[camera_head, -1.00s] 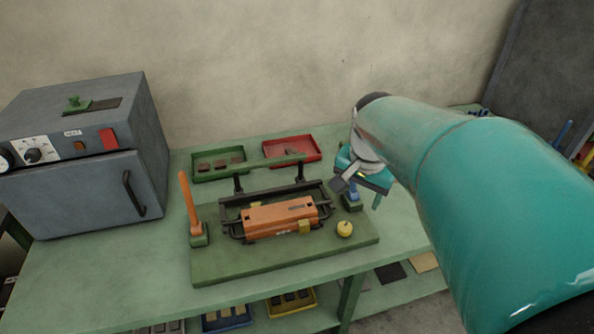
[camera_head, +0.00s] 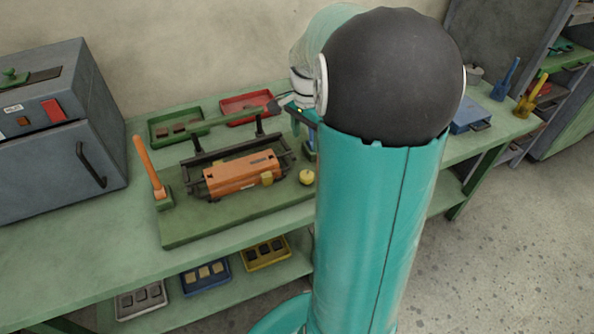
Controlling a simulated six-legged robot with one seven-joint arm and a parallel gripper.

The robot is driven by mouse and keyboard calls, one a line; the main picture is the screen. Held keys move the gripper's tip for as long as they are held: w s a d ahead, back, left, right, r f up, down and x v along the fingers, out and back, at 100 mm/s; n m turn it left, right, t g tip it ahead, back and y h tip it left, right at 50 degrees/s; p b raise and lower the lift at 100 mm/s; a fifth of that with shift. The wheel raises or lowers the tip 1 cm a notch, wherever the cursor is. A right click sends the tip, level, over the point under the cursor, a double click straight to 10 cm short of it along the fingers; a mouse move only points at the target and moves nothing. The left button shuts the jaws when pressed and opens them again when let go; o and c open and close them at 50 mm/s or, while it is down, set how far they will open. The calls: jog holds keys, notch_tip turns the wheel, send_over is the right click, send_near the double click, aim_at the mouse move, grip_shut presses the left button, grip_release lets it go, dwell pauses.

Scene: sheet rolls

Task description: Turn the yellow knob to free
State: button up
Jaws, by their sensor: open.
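The yellow knob (camera_head: 306,177) is a small round knob at the right front of the green base plate (camera_head: 200,232), right of the orange unit (camera_head: 240,172). A small yellow block (camera_head: 267,179) sits at the unit's front right. My gripper (camera_head: 288,108) is open, above the back right of the fixture, beyond the knob and apart from it. Nothing shows between its fingers. My arm hides part of the gripper and the area just right of the knob. The knob's markings are too small to read.
An orange upright handle (camera_head: 148,165) stands at the plate's left. A green rail (camera_head: 215,128) crosses behind the unit. A green tray (camera_head: 160,137) and a red tray (camera_head: 235,115) lie behind. A grey oven (camera_head: 85,135) stands left. The bench front (camera_head: 100,270) is clear.

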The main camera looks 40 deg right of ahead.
aim_at(307, 174)
jog(key=f, duration=1.3)
jog(key=shift+s+d+f, duration=0.2)
jog(key=shift+f, duration=0.15)
jog(key=shift+c, duration=0.3)
jog(key=c, duration=0.9)
